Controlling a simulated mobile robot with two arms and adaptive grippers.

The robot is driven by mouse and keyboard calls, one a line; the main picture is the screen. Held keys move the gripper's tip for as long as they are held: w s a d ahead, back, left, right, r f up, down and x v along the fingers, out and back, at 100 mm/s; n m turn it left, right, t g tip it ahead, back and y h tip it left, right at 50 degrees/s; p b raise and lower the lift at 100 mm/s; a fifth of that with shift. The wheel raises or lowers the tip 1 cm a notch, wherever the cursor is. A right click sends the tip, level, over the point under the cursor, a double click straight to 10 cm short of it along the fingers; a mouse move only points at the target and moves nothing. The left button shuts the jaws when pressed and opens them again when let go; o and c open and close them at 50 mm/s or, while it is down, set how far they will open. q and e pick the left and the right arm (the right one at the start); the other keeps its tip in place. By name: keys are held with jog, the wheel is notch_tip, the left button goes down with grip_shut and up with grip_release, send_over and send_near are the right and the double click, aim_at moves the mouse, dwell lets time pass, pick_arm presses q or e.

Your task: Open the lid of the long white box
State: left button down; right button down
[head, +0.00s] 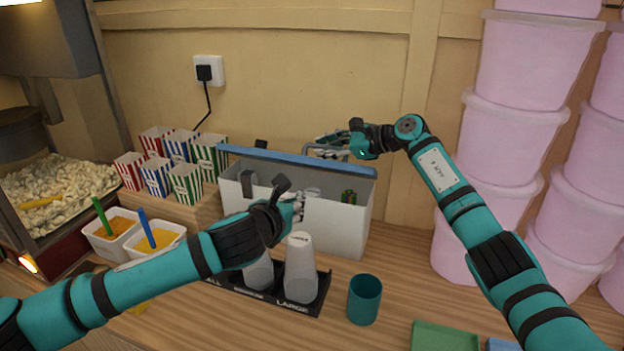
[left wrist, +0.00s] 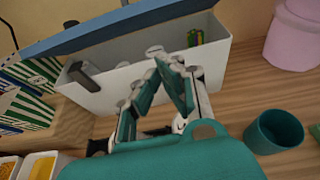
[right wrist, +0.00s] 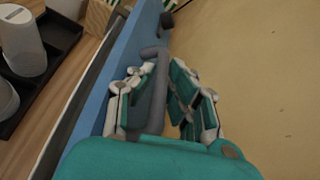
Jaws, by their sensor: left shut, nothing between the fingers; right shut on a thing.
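The long white box (head: 340,228) stands on the counter near the wall; it also shows in the left wrist view (left wrist: 112,92). Its blue lid (head: 290,160) is raised along the back edge, and the inside is visible. My right gripper (head: 332,147) is behind the lid, shut on the lid's grey handle (right wrist: 151,95), in the right wrist view. My left gripper (head: 298,205) is shut and empty, in front of the box's front wall. In the left wrist view its fingertips (left wrist: 166,58) meet near the front rim.
A dark object (head: 248,184) and a green item (head: 348,197) show at the box. Grey cups (head: 300,268) in a black holder and a teal cup (head: 365,300) stand in front. Striped popcorn boxes (head: 186,182) stand left, stacked pink tubs (head: 510,140) right.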

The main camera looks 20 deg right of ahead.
pick_arm(q)
jog(key=w+d, duration=0.6)
jog(key=w, duration=0.3)
jog(key=shift+w+d+f, duration=0.2)
jog(key=shift+d+f, duration=0.1)
jog(key=shift+f, duration=0.1)
